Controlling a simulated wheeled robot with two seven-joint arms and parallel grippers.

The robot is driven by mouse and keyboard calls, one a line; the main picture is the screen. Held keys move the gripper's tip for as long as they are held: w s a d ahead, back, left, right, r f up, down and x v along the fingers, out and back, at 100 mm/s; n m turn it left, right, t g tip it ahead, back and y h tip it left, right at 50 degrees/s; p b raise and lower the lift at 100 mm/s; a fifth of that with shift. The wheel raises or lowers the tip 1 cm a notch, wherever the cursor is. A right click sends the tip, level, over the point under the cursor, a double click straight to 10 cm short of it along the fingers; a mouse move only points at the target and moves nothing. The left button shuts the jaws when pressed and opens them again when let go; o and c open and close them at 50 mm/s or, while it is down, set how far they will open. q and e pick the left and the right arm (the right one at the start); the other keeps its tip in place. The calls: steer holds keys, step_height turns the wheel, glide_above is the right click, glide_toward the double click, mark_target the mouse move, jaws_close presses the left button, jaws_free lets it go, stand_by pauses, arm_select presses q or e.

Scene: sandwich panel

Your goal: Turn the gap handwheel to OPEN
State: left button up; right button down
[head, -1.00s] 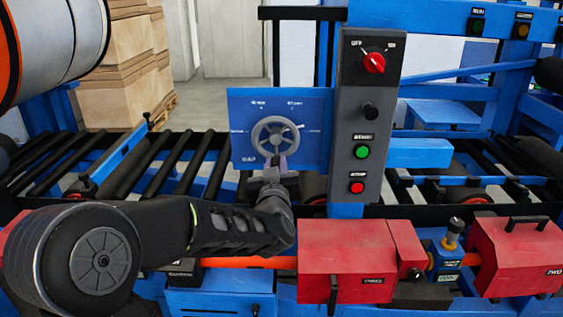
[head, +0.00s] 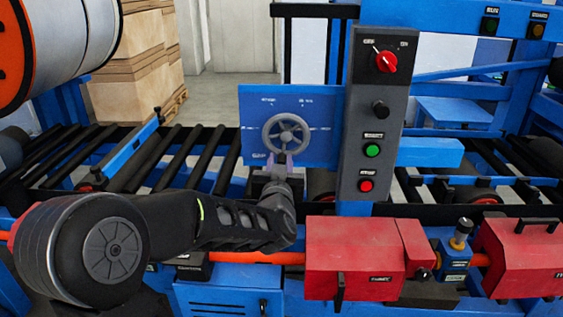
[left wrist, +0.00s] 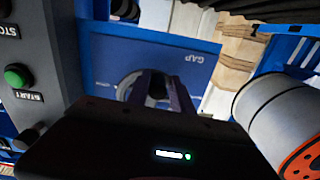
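The grey gap handwheel (head: 287,133) is mounted on a blue panel (head: 253,102) with small white markings, too small to read in the head view. In the left wrist view the wheel (left wrist: 128,84) is partly hidden behind my fingers, and the panel (left wrist: 205,68) reads GAP. My left gripper (head: 279,160) is at the wheel's lower rim, pointing up at it. Its two fingers (left wrist: 160,90) stand apart with a dark part showing between them. I cannot tell whether they touch the wheel. My right gripper is not in view.
A grey control post (head: 372,100) with a red selector knob, a black knob and green and red buttons stands close right of the wheel. Red blocks (head: 352,258) sit in front at the right. Black rollers (head: 180,160) lie left. A large drum (head: 75,40) hangs upper left.

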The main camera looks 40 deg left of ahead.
arm_select(q)
steer(key=shift+o, duration=1.3)
steer(key=shift+r, duration=0.1)
steer(key=v, duration=0.7)
steer(key=shift+s+d+b, duration=0.25)
steer(key=shift+s+b, duration=0.05)
steer(key=shift+b, duration=0.15)
